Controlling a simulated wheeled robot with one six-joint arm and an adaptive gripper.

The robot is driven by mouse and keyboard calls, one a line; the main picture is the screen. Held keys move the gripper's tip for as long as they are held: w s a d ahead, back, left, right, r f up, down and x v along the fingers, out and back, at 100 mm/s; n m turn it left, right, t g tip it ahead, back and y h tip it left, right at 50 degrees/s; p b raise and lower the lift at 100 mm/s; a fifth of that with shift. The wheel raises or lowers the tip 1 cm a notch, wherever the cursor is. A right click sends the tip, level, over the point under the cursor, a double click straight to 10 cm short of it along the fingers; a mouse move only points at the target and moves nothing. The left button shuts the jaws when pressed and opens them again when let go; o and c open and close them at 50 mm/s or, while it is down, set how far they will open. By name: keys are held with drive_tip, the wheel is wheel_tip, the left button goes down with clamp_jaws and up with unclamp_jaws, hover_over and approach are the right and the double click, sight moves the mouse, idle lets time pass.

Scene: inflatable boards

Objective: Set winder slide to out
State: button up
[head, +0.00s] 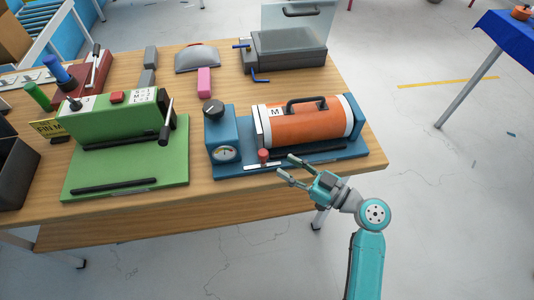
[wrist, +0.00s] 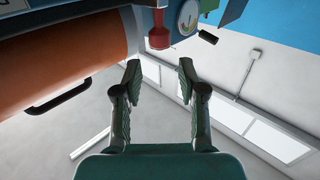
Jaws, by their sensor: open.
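A blue machine base (head: 350,157) carries an orange cylinder (head: 310,122) with a black handle and a label reading M. At its front left, a red knob (head: 263,155) stands on a pale plate (head: 262,166); it looks like the slide, though no name is readable. The red knob also shows in the wrist view (wrist: 158,36), ahead of my fingers. My gripper (head: 286,166) is open and empty, just right of the knob at the base's front edge, apart from it. In the wrist view, my gripper (wrist: 159,72) has its fingers spread with nothing between them.
A blue box with a black dial (head: 213,111) and round gauge (head: 224,153) stands left of the knob. A green machine (head: 115,118) sits further left. A grey tray machine (head: 288,50) is behind.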

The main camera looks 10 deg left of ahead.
sight(267, 156)
drive_tip(key=x, duration=0.7)
drive_tip(key=shift+w+a+f, duration=0.1)
drive_tip(key=shift+a, duration=0.1)
drive_tip(key=shift+a, duration=0.1)
clamp_jaws()
